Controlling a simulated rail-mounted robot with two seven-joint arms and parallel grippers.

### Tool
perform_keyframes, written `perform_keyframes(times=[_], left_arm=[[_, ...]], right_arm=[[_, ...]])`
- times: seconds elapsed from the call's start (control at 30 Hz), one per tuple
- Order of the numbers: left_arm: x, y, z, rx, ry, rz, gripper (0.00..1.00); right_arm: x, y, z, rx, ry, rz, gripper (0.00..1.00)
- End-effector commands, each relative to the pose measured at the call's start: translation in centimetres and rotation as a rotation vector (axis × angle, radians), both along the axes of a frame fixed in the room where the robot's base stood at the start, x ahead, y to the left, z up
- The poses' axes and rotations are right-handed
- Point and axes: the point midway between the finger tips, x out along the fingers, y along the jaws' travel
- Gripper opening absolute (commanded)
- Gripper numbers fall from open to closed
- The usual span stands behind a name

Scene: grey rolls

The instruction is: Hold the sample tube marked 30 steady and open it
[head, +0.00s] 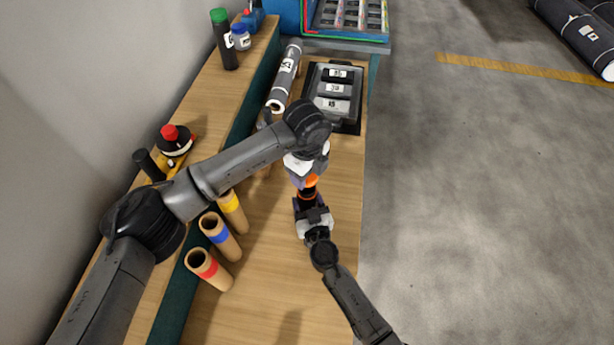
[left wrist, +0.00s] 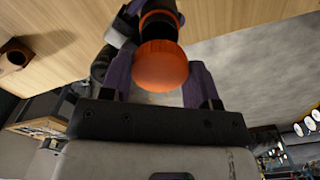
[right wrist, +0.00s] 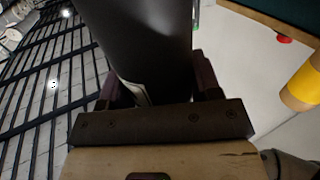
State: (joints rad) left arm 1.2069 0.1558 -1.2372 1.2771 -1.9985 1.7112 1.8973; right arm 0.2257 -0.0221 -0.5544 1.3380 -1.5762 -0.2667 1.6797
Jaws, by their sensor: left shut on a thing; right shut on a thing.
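A dark sample tube (head: 307,193) with an orange cap (head: 312,180) stands between my two grippers above the wooden bench (head: 340,215). No number on it can be read. My left gripper (left wrist: 160,82) is shut on the orange cap, with one finger on each side of it in the left wrist view. The cap still meets the dark body there, and I see no clear gap. My right gripper (head: 311,208) is shut on the tube body below the cap. In the right wrist view the dark body (right wrist: 152,40) rises between its fingers.
A black tray (head: 351,126) with labelled pieces and a grey roll (head: 286,72) lie at the far end. Cardboard tubes with red (head: 208,269), blue (head: 220,237) and yellow (head: 233,212) bands stand at left. Bottles stand on the left ledge. The bench's near part is clear.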

Motion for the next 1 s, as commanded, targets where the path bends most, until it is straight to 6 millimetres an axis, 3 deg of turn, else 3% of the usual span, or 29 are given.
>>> perform_keyframes(times=[0.27,0.3,0.5,0.6,0.87,1.0], left_arm=[[0.0,0.0,0.7,-0.001,0.001,-0.001,0.27],[0.0,0.0,0.7,-0.001,0.001,-0.001,0.27],[0.0,0.0,0.7,-0.001,0.001,-0.001,0.27],[0.0,0.0,0.7,-0.001,0.001,-0.001,0.27],[0.0,0.0,0.7,-0.001,0.001,-0.001,0.27],[0.0,0.0,0.7,-0.001,0.001,-0.001,0.27]], right_arm=[[0.0,0.0,-0.1,0.0,0.001,0.0,0.0],[0.0,0.0,-0.1,0.0,0.001,0.0,0.6],[0.0,0.0,0.0,0.0,0.001,0.0,0.79],[0.0,0.0,0.0,0.0,0.0,0.0,0.88],[-0.2,0.0,0.0,0.0,0.0,0.0,0.88],[-1.4,-0.4,-0.1,0.001,0.002,0.0,0.88]])
